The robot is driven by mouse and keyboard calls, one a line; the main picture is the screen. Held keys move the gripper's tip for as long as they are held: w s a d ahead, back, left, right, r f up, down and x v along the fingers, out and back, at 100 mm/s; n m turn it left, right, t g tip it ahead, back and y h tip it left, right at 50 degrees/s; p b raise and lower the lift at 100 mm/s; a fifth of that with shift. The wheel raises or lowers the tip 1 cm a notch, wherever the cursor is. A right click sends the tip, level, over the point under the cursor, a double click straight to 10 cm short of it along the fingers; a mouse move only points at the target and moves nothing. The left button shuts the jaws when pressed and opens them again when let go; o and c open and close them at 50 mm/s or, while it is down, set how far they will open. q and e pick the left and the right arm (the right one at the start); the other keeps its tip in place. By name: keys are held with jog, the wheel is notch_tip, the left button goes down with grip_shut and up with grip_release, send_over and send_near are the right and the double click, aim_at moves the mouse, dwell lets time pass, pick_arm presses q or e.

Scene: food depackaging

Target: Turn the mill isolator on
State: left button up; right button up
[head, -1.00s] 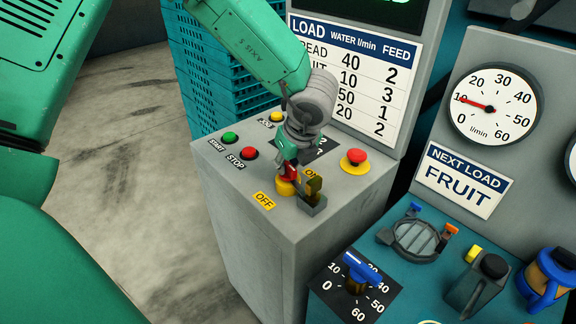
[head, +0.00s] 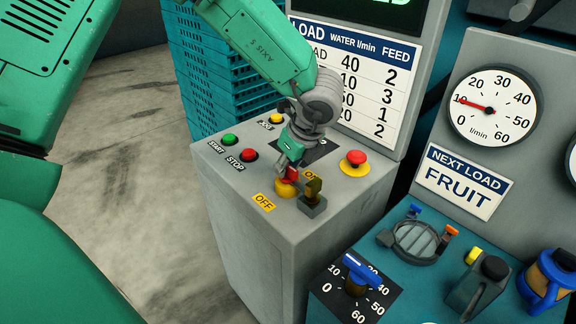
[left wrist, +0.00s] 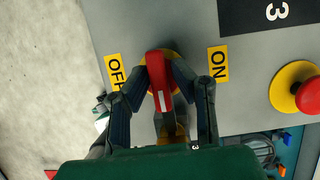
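The mill isolator is a red handle (head: 291,174) on a round yellow base (head: 285,189), on top of a grey control cabinet. It lies between the yellow OFF label (head: 264,203) and ON label (head: 309,175). In the left wrist view the red handle (left wrist: 160,78) has a white mark and lies lengthwise between the labels, pointing squarely at neither. My left gripper (head: 289,163) reaches down over it. In the left wrist view its fingertips (left wrist: 161,72) close in on both sides of the handle and appear to touch it. My right gripper is out of view.
A brass-coloured part on a grey mount (head: 312,207) stands close in front of the isolator. A red emergency button (head: 356,157) is to its right. Green (head: 230,138) and red (head: 249,154) buttons are to its left. A blue-handled dial (head: 358,275) is at the lower right.

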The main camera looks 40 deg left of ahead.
aim_at(302, 186)
pick_arm(q)
jog(key=shift+o, duration=0.2)
jog(key=shift+r, duration=0.25)
jog(key=w+v, duration=0.1)
jog(key=v, duration=1)
jog(key=shift+s, duration=0.35)
jog(key=shift+d, duration=0.15)
